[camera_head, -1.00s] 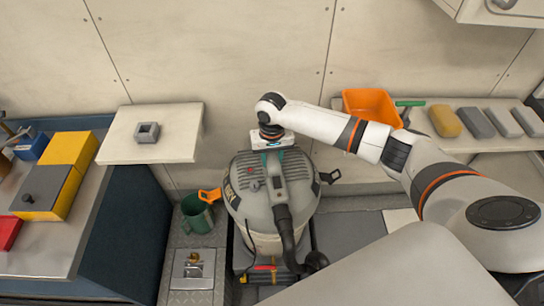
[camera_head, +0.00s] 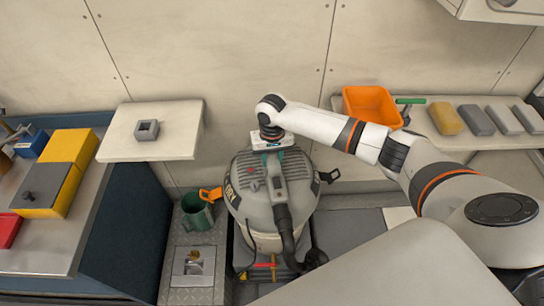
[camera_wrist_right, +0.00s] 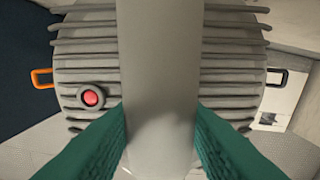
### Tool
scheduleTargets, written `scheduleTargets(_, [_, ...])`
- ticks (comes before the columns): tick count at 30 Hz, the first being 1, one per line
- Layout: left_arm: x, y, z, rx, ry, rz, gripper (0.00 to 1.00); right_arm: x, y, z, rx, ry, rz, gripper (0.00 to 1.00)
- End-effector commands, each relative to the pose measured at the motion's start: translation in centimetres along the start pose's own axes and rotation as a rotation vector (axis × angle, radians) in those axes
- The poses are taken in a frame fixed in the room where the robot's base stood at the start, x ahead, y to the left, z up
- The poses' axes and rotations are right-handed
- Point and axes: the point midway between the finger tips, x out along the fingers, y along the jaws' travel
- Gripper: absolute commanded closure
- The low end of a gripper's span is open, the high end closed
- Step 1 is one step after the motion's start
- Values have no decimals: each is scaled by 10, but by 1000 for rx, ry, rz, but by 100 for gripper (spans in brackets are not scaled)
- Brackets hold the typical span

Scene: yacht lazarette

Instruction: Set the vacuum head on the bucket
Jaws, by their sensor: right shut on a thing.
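The vacuum head (camera_head: 252,187) is a grey ribbed lid with a red button and a black hose at its front. It sits over the pale bucket (camera_head: 266,243), roughly level and lined up with it. I cannot tell if a small gap remains at the rim. My right gripper (camera_head: 272,146) is at the back top of the head. In the right wrist view its green fingers are shut on the head's grey handle bar (camera_wrist_right: 158,70), with the ribbed top (camera_wrist_right: 225,60) beneath. An orange latch (camera_head: 210,194) and a black latch (camera_head: 329,176) stick out at the sides. My left gripper is out of view.
A green cup (camera_head: 195,212) stands close left of the bucket. A pale shelf (camera_head: 140,113) with a grey square block is at the left, and a bench with yellow boxes (camera_head: 70,147) beyond. An orange bin (camera_head: 371,104) and several blocks line the right shelf.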

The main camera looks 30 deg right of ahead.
Motion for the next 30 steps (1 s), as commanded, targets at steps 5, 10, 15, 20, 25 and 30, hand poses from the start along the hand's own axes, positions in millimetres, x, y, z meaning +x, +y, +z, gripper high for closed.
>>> scheduleTargets(5, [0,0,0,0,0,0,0,-3,1,2,0,-5,4,100])
scheduleTargets(10, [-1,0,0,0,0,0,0,-3,1,2,0,-5,4,100])
scheduleTargets(15, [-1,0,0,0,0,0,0,-1,1,2,1,-4,4,100])
scheduleTargets(20, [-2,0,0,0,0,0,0,1,1,2,1,-4,4,100])
scheduleTargets(25, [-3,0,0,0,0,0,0,4,1,2,0,-4,4,100])
scheduleTargets(30, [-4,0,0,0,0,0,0,6,2,2,-1,-5,5,100])
